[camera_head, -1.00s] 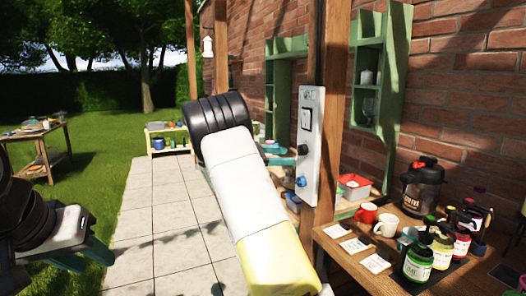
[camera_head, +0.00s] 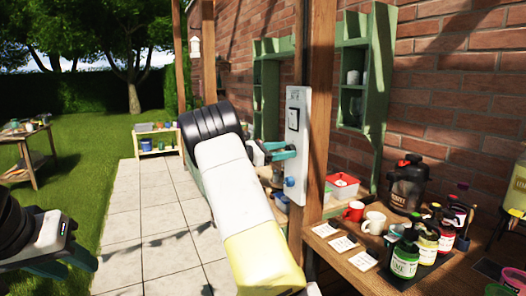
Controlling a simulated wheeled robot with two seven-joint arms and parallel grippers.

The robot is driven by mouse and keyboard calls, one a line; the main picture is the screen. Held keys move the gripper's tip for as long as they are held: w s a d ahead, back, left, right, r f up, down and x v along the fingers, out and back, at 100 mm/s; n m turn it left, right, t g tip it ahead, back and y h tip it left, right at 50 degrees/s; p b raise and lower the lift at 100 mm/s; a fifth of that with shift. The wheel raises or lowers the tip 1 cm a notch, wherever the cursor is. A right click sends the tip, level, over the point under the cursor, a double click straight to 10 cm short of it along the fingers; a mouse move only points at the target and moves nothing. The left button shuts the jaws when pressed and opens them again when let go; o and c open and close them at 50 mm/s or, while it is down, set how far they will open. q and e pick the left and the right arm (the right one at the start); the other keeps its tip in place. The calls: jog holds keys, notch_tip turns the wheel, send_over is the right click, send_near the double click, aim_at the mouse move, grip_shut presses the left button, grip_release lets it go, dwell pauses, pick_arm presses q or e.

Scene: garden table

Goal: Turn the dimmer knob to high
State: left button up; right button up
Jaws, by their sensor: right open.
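A narrow white control panel (camera_head: 309,160) is mounted upright on the wooden post. It has a rocker-like switch (camera_head: 293,118) near the top and a blue knob (camera_head: 290,182) near the bottom. The black knob between them is hidden now behind my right gripper. My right gripper (camera_head: 288,152) shows teal fingers at the panel's middle and is open. Whether the fingers touch or surround the black knob cannot be seen. My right forearm covers much of the middle of the view. My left gripper (camera_head: 72,262) is low at the left, away from the panel; its jaw gap is unclear.
A wooden table (camera_head: 343,268) at the right holds mugs (camera_head: 374,222), cards, bottles (camera_head: 405,256) and a black canister (camera_head: 409,185). The paved path (camera_head: 140,225) at the left is clear.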

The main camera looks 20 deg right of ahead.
jog(key=shift+c, duration=0.2)
grip_shut()
jog(key=shift+m, duration=0.3)
jog(key=shift+s+f+m+t+y, duration=0.1)
jog(key=shift+s+m+t+y, duration=0.15)
jog(key=shift+m, duration=3.7)
jog(key=shift+f+m+t+y, duration=0.15)
jog(key=shift+m+t, duration=0.2)
jog(key=shift+m, duration=3.6)
jog(key=shift+r, duration=0.1)
